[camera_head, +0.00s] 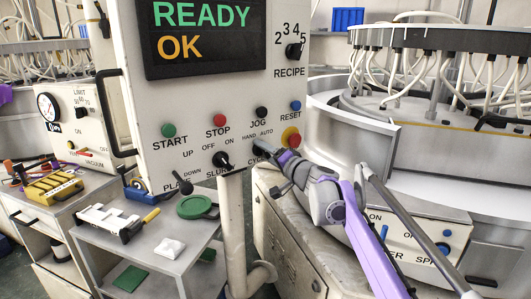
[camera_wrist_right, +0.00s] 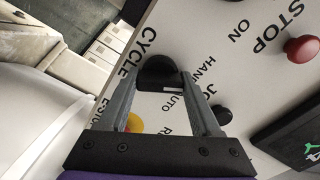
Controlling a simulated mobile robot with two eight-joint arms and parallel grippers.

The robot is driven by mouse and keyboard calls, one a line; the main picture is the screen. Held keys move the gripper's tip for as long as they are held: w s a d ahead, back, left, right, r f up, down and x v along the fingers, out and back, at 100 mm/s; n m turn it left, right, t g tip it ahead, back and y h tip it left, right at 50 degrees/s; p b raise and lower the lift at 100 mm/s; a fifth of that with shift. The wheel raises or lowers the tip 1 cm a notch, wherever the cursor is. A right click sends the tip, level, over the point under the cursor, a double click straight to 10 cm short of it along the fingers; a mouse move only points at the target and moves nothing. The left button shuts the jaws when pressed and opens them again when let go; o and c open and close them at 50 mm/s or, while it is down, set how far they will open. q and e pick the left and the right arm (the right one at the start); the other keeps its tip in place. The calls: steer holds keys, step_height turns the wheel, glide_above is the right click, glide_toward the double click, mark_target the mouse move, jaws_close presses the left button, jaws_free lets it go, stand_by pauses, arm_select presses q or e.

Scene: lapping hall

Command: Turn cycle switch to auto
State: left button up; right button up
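The cycle switch is a black knob (camera_wrist_right: 158,72) on the white control panel (camera_head: 190,105), beside the HAND and AUTO lettering. A small white mark shows on the knob's edge; which setting it points to I cannot tell for sure. My right gripper (camera_wrist_right: 160,82) is open, with one finger on each side of the knob; whether they touch it I cannot tell. In the head view my right gripper (camera_head: 265,149) reaches the panel's lower right from the right and partly covers the switch and its CYCLE label. My left gripper is not in view.
Close by are the red-and-yellow emergency button (camera_head: 291,137), the black JOG button (camera_head: 261,112), the blue RESET button (camera_head: 295,106) and another black knob (camera_head: 222,160). A grey cart (camera_head: 150,250) with tools stands below left; a large round machine (camera_head: 440,110) stands right.

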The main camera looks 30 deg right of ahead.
steer(key=c, duration=0.8)
steer(key=shift+r+m+p, duration=0.15)
steer(key=shift+m+p, duration=0.95)
steer(key=shift+p, duration=0.1)
steer(key=m+p, duration=0.2)
steer(key=shift+m, duration=0.4)
steer(key=m+p, duration=0.2)
steer(key=m, duration=0.1)
steer(key=shift+m+p, duration=0.8)
steer(key=shift+m, duration=1.2)
steer(key=shift+f, duration=0.2)
